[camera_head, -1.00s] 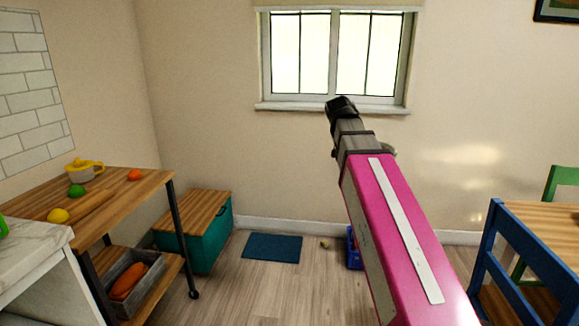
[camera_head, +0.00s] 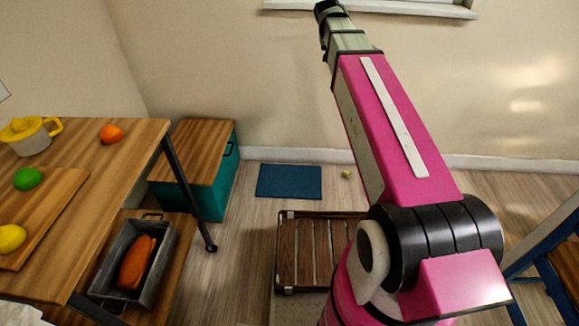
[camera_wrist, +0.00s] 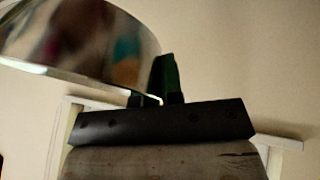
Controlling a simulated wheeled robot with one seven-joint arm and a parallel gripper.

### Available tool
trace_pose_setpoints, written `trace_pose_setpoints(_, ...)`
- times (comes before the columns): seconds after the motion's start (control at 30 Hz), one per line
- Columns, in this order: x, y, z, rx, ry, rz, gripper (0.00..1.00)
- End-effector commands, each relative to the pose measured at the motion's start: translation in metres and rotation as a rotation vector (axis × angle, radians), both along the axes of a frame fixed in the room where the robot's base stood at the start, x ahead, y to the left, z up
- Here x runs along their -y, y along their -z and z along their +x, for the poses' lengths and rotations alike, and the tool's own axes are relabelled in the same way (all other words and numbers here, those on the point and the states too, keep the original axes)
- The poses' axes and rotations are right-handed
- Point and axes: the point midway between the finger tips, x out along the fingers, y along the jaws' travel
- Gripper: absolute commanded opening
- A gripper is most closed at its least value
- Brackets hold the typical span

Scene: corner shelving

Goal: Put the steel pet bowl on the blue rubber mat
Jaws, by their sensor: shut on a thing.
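The steel pet bowl (camera_wrist: 75,40) fills the upper left of the wrist view, shiny and cut off by the frame edge. My gripper (camera_wrist: 158,95) is shut on its edge. The exact contact is dark and partly hidden. In the head view my arm reaches up and away, and neither the bowl nor my fingers can be made out. The blue rubber mat (camera_head: 289,181) lies flat and bare on the floor near the back wall.
A teal chest (camera_head: 205,185) with a wooden lid stands left of the mat. A wooden trolley (camera_head: 112,150) holds fruit, a juicer and a grey bin (camera_head: 133,262). A slatted wooden platform (camera_head: 320,250) lies before the mat. A blue chair (camera_head: 540,250) stands right. A small object (camera_head: 346,174) lies beside the mat.

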Motion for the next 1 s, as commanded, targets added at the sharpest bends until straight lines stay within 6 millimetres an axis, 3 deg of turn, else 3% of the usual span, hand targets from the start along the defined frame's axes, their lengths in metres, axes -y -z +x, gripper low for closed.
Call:
trace_pose_setpoints(0.2,-0.036,0.069,0.042,-0.006,-0.148,-0.005,0.00)
trace_pose_setpoints(0.5,-0.084,0.170,0.082,-0.010,-0.339,-0.012,0.00)
trace_pose_setpoints(0.8,-0.132,0.280,0.104,-0.010,-0.518,-0.018,0.00)
trace_pose_setpoints(1.0,-0.163,0.358,0.109,-0.012,-0.629,-0.023,0.00)
